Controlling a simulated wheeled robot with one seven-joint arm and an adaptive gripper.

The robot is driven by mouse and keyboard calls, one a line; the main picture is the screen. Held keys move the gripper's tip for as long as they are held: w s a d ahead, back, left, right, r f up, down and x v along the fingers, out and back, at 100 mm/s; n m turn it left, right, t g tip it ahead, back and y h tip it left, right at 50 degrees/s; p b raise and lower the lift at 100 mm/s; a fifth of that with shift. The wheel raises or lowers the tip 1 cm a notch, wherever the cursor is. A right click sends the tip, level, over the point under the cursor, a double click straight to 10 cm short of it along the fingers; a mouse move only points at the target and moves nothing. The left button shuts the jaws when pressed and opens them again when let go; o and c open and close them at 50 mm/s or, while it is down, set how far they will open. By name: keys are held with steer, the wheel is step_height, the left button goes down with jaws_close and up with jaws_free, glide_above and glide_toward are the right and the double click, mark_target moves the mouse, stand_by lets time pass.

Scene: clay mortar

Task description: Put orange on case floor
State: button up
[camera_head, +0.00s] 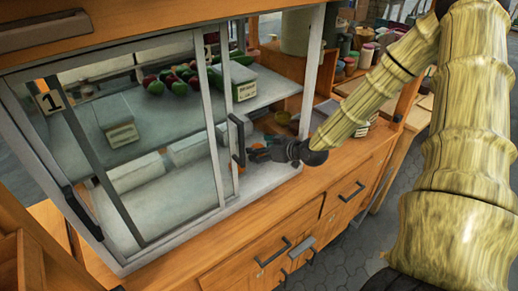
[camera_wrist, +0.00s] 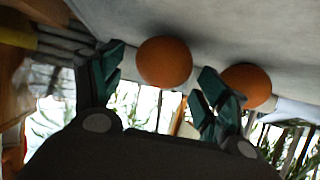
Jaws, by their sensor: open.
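My gripper (camera_head: 262,152) reaches through the open right side of the glass-fronted case (camera_head: 215,195), low over the pale case floor (camera_head: 185,208). In the wrist view my gripper (camera_wrist: 161,66) is open, with its two teal fingers apart. One orange (camera_wrist: 164,60) shows in the gap between the fingers, against a grey surface. I cannot tell whether the fingers touch it. A second orange (camera_wrist: 248,84) is just right of the right finger, which partly covers it. In the head view only a small orange patch (camera_head: 241,168) shows beside the door handle.
The sliding door's dark handle (camera_head: 237,140) is close left of my gripper. A wooden drawer counter (camera_head: 290,215) lies in front.

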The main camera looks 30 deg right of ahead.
steer(key=shift+v, duration=3.05)
steer(key=shift+c, duration=0.3)
